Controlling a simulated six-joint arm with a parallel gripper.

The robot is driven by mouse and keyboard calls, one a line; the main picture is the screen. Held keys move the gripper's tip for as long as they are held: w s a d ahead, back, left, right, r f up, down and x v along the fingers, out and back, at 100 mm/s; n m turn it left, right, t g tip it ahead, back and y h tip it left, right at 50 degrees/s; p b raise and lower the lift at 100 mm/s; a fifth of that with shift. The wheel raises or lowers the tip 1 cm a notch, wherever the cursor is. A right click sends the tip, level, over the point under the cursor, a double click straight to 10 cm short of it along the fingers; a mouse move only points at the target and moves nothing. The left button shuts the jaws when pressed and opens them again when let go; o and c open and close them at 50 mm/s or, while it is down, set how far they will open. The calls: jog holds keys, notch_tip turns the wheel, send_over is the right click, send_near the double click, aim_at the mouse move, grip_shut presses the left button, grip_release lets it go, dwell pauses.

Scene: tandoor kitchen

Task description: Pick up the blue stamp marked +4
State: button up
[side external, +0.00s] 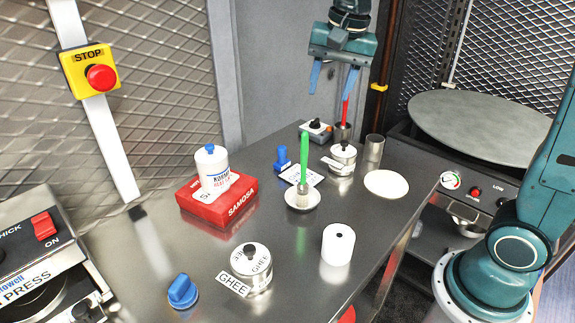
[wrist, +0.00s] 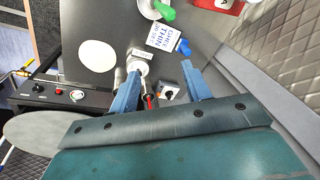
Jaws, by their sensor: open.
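A small blue stamp (side external: 282,158) stands upright on the steel table beside a white printed card (side external: 301,175). In the wrist view the blue stamp (wrist: 183,47) shows just beyond my right-hand finger, at the card's edge. No +4 marking is readable on it. A second blue piece, knob-shaped (side external: 182,291), lies at the table's near left; I cannot read any mark on it. My gripper (side external: 332,84) is open and empty, high above the far end of the table, behind the stamp. Its two blue fingers (wrist: 160,73) point down, spread apart.
A green upright handle (side external: 304,158) on a white dish stands close to the stamp. Lidded pots (side external: 342,158), a red-handled tool in a cup (side external: 342,131) and a grey knob box (side external: 315,130) stand under my gripper. A red samosa box (side external: 217,203) carries a white jar.

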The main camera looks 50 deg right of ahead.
jog(key=w+d+f+m+g, duration=0.1)
jog(key=w+f+m, duration=0.35)
jog(key=w, duration=0.45)
jog(key=m+g, duration=0.1)
jog(key=m, duration=0.3)
send_over(282, 147)
notch_tip(282, 147, down, 5)
jog(key=shift+f, duration=4.45)
jog(key=shift+f, duration=0.1)
jog(key=shift+f, duration=2.5)
grip_shut()
